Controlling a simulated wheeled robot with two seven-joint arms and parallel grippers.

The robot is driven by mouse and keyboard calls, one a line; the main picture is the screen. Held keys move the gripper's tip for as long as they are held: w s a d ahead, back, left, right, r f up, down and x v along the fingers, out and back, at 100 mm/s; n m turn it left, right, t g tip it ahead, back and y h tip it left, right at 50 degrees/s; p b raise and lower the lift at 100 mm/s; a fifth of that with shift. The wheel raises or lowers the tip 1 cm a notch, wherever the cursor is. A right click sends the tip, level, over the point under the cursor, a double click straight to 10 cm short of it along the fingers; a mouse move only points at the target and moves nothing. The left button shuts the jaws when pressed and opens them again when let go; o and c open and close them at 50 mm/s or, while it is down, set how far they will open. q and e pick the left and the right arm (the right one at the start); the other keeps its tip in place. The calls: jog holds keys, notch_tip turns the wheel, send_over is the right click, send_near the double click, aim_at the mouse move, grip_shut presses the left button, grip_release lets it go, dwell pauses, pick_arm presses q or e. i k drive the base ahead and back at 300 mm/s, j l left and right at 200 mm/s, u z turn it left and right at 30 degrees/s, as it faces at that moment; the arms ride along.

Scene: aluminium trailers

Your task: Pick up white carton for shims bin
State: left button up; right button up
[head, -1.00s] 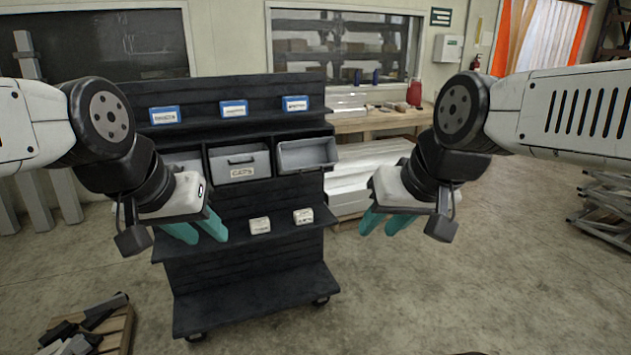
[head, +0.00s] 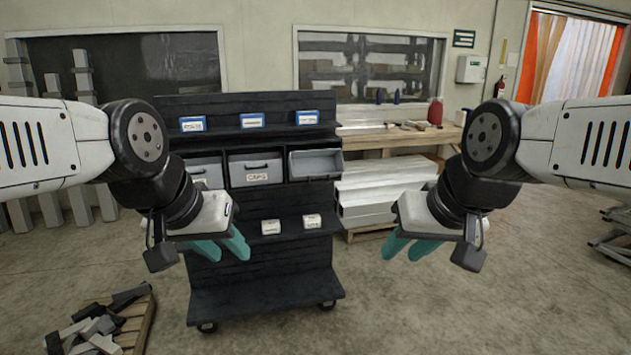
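Two small white cartons stand on the middle shelf of a dark wheeled rack: the left carton (head: 271,227) and the right carton (head: 312,221). Their lettering is too small to read. Three grey bins sit in the row above: a left bin (head: 205,172), a middle bin (head: 256,169) labelled CAPS, and a right bin (head: 315,163) that is tilted and looks empty. My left gripper (head: 226,248) has its teal fingers apart and empty, in front of the rack's left part. My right gripper (head: 407,247) is also open and empty, right of the rack.
Blue-and-white boxes (head: 253,120) line the rack's top shelf (head: 220,133). A workbench (head: 400,138) and stacked white profiles (head: 375,195) stand behind at the right. A pallet with metal offcuts (head: 100,325) lies at lower left. The floor (head: 450,310) at right is clear.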

aim_at(269, 227)
jog(key=i+j+u, duration=0.1)
jog(key=i+j, duration=0.2)
jog(key=i, duration=0.2)
jog(key=i+j+u, duration=0.1)
jog(key=i+j, duration=0.15)
jog(key=i, duration=0.25)
jog(key=i+j+u, duration=0.15)
jog(key=i, duration=0.35)
jog(key=i+j+u, duration=0.1)
jog(key=i+j, duration=0.15)
jog(key=i, duration=0.25)
